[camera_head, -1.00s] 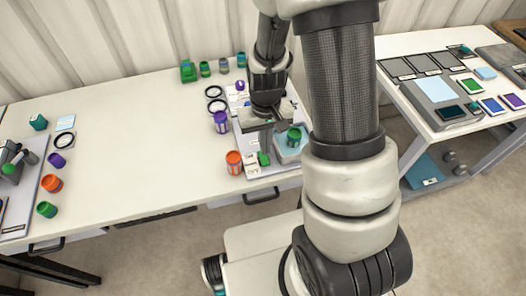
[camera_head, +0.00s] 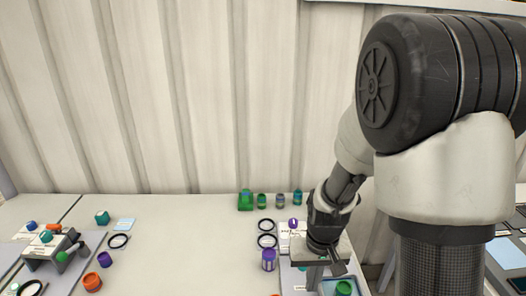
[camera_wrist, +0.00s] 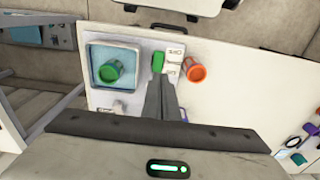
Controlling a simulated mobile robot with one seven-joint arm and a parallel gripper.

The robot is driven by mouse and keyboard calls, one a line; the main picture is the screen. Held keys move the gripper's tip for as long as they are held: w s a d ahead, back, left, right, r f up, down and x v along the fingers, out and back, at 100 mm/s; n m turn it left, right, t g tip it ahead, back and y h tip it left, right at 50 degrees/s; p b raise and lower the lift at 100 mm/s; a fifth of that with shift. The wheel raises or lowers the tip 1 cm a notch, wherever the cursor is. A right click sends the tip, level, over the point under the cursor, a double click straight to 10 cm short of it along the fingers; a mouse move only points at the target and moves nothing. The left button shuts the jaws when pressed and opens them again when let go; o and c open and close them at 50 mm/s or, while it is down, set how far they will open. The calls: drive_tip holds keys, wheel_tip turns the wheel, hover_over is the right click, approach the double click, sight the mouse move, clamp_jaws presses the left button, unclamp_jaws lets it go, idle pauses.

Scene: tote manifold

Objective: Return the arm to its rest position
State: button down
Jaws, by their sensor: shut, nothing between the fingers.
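My gripper (camera_head: 316,278) hangs above the right part of the white table, over a pale board with a blue tray (camera_head: 329,288). Its fingers (camera_wrist: 160,88) are together and empty in the wrist view. They point toward a green piece (camera_wrist: 158,62) and white labels (camera_wrist: 174,62) on the board, with a gap that I cannot judge. A green container (camera_wrist: 112,70) stands in the blue tray (camera_wrist: 94,54). An orange container (camera_wrist: 195,70) stands to the right of the labels. My upper arm covers the right side of the head view.
A purple container (camera_head: 268,260) and black rings (camera_head: 266,241) lie left of my gripper. Several small containers (camera_head: 262,200) stand along the back edge. More containers and a grey stand (camera_head: 50,250) are at the left. The table's middle is clear; a ribbed wall (camera_head: 180,100) rises behind.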

drive_tip(key=s+r+t, duration=0.1)
drive_tip(key=s+r, duration=0.3)
drive_tip(key=r, duration=0.5)
drive_tip(key=s+r+t+p, duration=0.1)
drive_tip(key=s+r, duration=0.3)
drive_tip(key=r, duration=0.5)
drive_tip(key=s+r+t+p, duration=0.1)
drive_tip(key=s+r+t, duration=0.2)
drive_tip(key=r, duration=0.6)
drive_tip(key=shift+s+d+r, duration=0.15)
drive_tip(key=shift+s+r, duration=0.15)
drive_tip(key=shift+s, duration=0.25)
drive_tip(key=shift+f, duration=0.1)
drive_tip(key=w+f+g+b, duration=0.2)
drive_tip(key=w+f+b, duration=0.5)
drive_tip(key=f, duration=0.5)
drive_tip(key=w+f+g+b, duration=0.3)
drive_tip(key=w+f+b, duration=0.4)
drive_tip(key=f, duration=0.5)
drive_tip(key=shift+w+f, duration=0.15)
wheel_tip(320, 180, down, 14)
drive_tip(key=b, duration=0.4)
drive_tip(key=shift+w, duration=0.15)
